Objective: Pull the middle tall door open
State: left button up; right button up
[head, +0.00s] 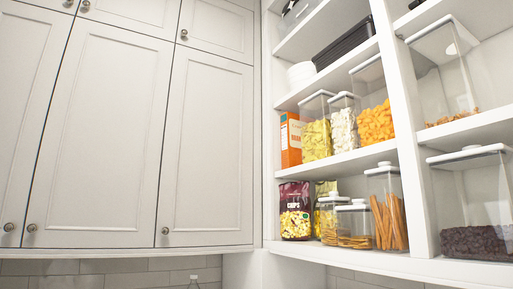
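The middle tall door (100,130) is a pale, framed panel in the left half of the head view. It is shut, flush with its neighbours. A small round metal knob (31,228) sits at its lower left corner. Part of the left tall door (22,100) shows at the picture's left edge, with its own knob (9,227) close by. The right tall door (207,150) is also shut, with a knob (165,230) at its lower left. Neither of my grippers shows in this view.
Smaller upper doors (217,28) are shut above. To the right, open white shelves (350,163) hold clear food containers, an orange box (291,140) and a chips bag (295,211). A bottle top (194,281) shows below, before the tiled wall (120,268). The space before the doors looks clear.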

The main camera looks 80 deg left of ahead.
aim_at(95, 183)
jog(key=u, duration=3.55)
